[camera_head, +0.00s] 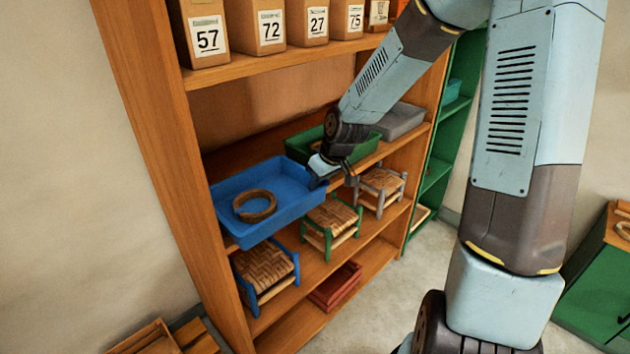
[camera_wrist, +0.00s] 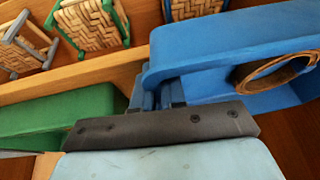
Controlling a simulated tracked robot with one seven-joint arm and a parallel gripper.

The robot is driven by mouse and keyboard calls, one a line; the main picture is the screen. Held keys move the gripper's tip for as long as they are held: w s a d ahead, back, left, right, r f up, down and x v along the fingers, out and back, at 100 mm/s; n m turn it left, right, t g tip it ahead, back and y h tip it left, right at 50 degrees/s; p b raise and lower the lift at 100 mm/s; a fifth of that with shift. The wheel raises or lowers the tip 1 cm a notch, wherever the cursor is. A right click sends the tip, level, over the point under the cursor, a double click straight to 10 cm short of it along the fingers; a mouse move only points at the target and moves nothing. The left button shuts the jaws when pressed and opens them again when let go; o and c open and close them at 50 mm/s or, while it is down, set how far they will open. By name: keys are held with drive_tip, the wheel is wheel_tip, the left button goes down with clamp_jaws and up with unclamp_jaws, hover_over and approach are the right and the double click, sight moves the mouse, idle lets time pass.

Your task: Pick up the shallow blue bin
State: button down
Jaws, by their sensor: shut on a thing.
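The shallow blue bin (camera_head: 235,188) is at the left of the middle shelf in the head view, with a brown ring-shaped coil (camera_head: 254,206) lying in it. The bin fills the right of the wrist view (camera_wrist: 215,45), where the coil (camera_wrist: 272,72) shows inside it. My gripper (camera_head: 322,180) is at the bin's right end in the head view, shut on the rim there. In the wrist view my gripper (camera_wrist: 165,95) meets the bin's near corner; the fingertips are partly hidden. I cannot tell whether the bin is clear of the shelf.
A green bin (camera_head: 308,145) and a grey bin (camera_head: 400,122) stand farther right on the same shelf. Small woven stools, blue (camera_head: 265,272), green (camera_head: 331,225) and grey (camera_head: 380,188), stand below. Numbered boxes (camera_head: 257,27) line the upper shelf. The shelf's wooden side (camera_head: 170,150) is close at the left.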

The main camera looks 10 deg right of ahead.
drive_tip(key=shift+s+d, duration=0.55)
drive_tip(key=shift+s, duration=0.05)
drive_tip(key=c, duration=1.1)
unclamp_jaws()
drive_tip(key=shift+r, duration=0.1)
drive_tip(key=shift+v, duration=0.9)
drive_tip(key=v, duration=1.1)
drive_tip(key=shift+r, duration=0.3)
drive_tip(key=shift+c, duration=0.2)
